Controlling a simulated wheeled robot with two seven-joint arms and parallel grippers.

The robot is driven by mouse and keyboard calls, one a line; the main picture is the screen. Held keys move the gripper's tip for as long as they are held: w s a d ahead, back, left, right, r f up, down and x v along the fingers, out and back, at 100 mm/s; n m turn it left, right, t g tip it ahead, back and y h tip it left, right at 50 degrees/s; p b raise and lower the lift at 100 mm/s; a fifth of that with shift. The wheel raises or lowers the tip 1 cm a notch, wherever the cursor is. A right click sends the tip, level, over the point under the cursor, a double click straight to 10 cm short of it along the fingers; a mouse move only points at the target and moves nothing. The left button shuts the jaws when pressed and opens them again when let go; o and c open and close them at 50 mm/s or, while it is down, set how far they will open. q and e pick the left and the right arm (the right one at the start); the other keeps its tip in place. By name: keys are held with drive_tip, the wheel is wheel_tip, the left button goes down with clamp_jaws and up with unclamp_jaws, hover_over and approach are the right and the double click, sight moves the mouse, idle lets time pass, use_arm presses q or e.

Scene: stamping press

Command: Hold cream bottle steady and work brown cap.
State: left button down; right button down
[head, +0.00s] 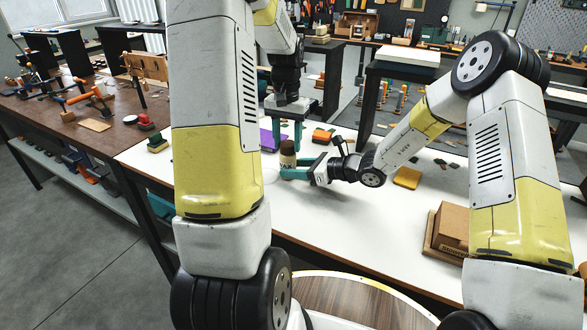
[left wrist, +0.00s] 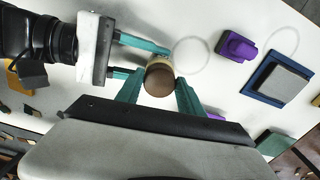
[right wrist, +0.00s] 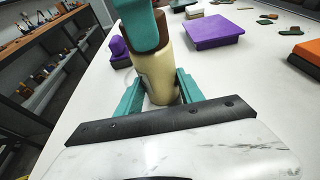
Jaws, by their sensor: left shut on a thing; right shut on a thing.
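The cream bottle (head: 287,161) stands upright on the white table, with the brown cap (head: 287,147) on top. My left gripper (head: 285,143) points down from above and is shut on the cap; the left wrist view shows the cap (left wrist: 159,80) between its teal fingers. My right gripper (head: 290,171) reaches in from the right, low down, and is shut around the bottle's body. The right wrist view shows the cream body (right wrist: 157,72) between its fingers. A left finger (right wrist: 140,27) hides part of the cap (right wrist: 162,28) there.
A purple block (right wrist: 213,31) and an orange block (head: 322,136) lie behind the bottle. A yellow block (head: 407,178) and a brown box (head: 453,226) are to the right. A pale ring mark (left wrist: 190,56) is beside the bottle. The table front is clear.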

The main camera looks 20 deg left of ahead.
use_arm(q)
drive_tip(key=m, duration=0.5)
drive_tip(key=shift+a+m, duration=0.1)
drive_tip(key=shift+m, duration=0.3)
use_arm(e)
drive_tip(key=shift+d+f, duration=0.15)
drive_tip(key=shift+f, duration=0.1)
use_arm(q)
drive_tip(key=m, duration=0.3)
drive_tip(key=c, duration=1.1)
unclamp_jaws()
drive_tip(key=shift+m, duration=0.6)
drive_tip(key=o, duration=0.4)
drive_tip(key=shift+o, duration=0.2)
use_arm(e)
drive_tip(key=c, duration=0.8)
unclamp_jaws()
drive_tip(key=shift+w, duration=0.1)
use_arm(q)
wheel_tip(320, 180, up, 12)
use_arm(e)
drive_tip(key=shift+o, duration=0.7)
drive_tip(key=shift+r, duration=0.15)
